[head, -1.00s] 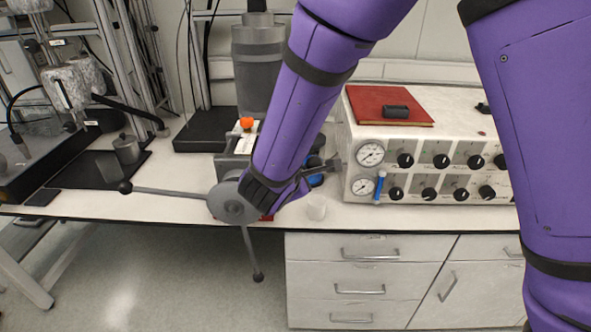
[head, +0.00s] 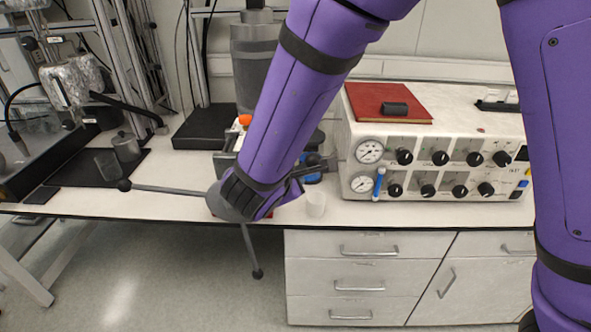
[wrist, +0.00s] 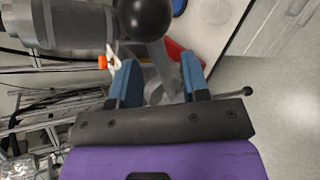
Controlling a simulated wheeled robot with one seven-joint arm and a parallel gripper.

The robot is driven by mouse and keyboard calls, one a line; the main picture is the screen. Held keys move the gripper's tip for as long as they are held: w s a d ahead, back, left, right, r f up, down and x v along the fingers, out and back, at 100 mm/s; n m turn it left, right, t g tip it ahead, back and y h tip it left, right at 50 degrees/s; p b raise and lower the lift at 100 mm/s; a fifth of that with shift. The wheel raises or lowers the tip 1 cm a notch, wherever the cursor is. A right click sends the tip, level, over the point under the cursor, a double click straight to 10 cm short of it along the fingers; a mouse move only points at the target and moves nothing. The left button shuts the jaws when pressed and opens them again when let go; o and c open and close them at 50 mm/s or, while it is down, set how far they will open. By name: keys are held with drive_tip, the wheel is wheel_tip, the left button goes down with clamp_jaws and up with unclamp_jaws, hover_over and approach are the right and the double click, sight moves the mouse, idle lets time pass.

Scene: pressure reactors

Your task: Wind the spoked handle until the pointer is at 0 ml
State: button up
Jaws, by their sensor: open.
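The spoked handle (head: 174,190) is at the bench's front edge in the head view. One spoke points left and another down, each ending in a dark ball. My wrist covers most of its hub. In the wrist view, a large black ball knob (wrist: 145,17) is close to the camera, and a grey spoke (wrist: 161,66) runs from it through the gap between my fingers. My gripper (wrist: 158,60) is open, with one blue finger on each side of that spoke. I cannot tell whether they touch it. The pointer and ml scale cannot be made out.
A white control box (head: 430,160) with gauges and knobs stands right of the handle, with a red book (head: 375,97) on top. A grey cylinder (head: 255,65) rises behind. The floor below the lower spoke is clear.

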drive_tip(key=v, duration=0.6)
drive_tip(key=shift+s, duration=0.1)
